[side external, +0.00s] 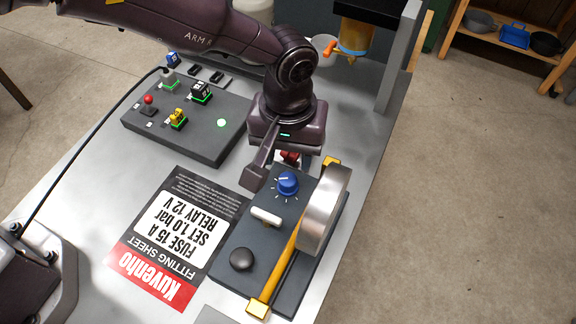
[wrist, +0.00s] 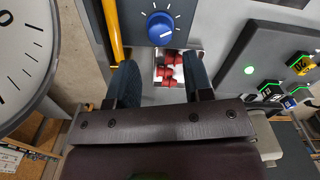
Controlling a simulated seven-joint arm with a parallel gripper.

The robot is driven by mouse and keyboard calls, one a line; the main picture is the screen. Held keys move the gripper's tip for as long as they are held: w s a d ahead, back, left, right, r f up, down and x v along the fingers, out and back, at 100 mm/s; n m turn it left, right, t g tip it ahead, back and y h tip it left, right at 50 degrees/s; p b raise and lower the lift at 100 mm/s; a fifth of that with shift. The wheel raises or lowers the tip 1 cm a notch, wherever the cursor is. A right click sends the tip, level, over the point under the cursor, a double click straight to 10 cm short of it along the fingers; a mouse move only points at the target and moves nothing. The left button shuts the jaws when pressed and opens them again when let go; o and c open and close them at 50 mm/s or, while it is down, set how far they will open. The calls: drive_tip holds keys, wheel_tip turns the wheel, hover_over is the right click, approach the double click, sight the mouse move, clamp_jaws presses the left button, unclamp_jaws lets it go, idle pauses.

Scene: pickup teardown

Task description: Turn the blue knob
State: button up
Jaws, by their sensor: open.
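The blue knob (side external: 287,183) stands on a dark grey panel (side external: 232,262), ringed by white tick marks, with a white pointer line on its top. It also shows in the wrist view (wrist: 160,28), at the top centre beyond the fingertips. My gripper (side external: 280,168) is just behind the knob in the side view, pointing down with one finger clearly seen. In the wrist view my gripper (wrist: 161,76) has its two fingers wide apart, with nothing gripped. The knob is apart from the fingers. The second finger is mostly hidden in the side view.
A round gauge (side external: 322,212) and yellow bar (side external: 282,260) stand right of the knob. A white lever (side external: 266,217) and black button (side external: 241,259) share its panel. Red parts (wrist: 168,70) lie below my fingers. A switch box (side external: 190,130) and fitting sheet (side external: 178,235) lie left.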

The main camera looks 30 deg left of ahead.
sight(288, 178)
wheel_tip(288, 178, up, 6)
drive_tip(key=shift+r, duration=0.15)
idle(0.6)
drive_tip(key=s+a+r+m+t, duration=0.1)
drive_tip(key=s+a+r+t, duration=0.1)
drive_tip(key=s+a+r, duration=0.4)
drive_tip(key=s+a+r+m+t, duration=0.1)
drive_tip(key=s+a+r, duration=0.4)
drive_tip(key=a, duration=1.1)
drive_tip(key=s+a+r+m+t, duration=0.1)
drive_tip(key=s+a+r+t, duration=0.1)
drive_tip(key=s+a+r, duration=0.4)
drive_tip(key=s+a, duration=0.1)
drive_tip(key=a, duration=0.4)
drive_tip(key=shift+r+t, duration=0.3)
idle(0.8)
